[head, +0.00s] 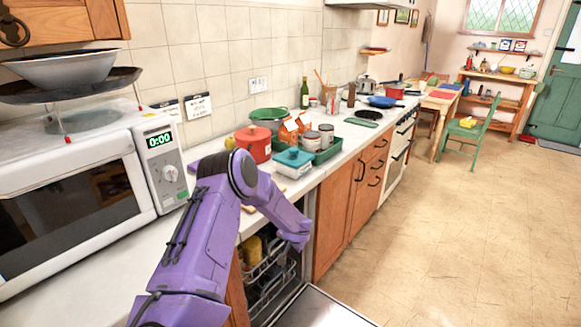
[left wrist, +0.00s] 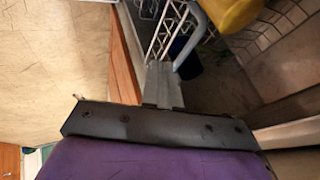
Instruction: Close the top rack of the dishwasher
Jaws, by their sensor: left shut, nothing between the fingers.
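The dishwasher is open under the counter, with its door (head: 322,308) lowered at the bottom of the head view. Its wire rack (head: 272,268) shows below my purple left arm and holds a yellow item (head: 251,250). In the left wrist view the rack's white wire edge (left wrist: 166,30) lies just beyond my left gripper (left wrist: 163,82), with a yellow item (left wrist: 232,12) and a dark blue item (left wrist: 187,60) behind. My left gripper is shut and empty, close to the rack; I cannot tell whether it touches. In the head view its fingers are hidden behind the arm. My right gripper is not in view.
A white microwave (head: 150,165) stands on the counter at the left. A red pot (head: 253,143), a teal-lidded container (head: 293,162) and jars stand behind my arm. A wooden cabinet (head: 335,225) borders the dishwasher on the right. The tiled floor (head: 460,230) at the right is clear.

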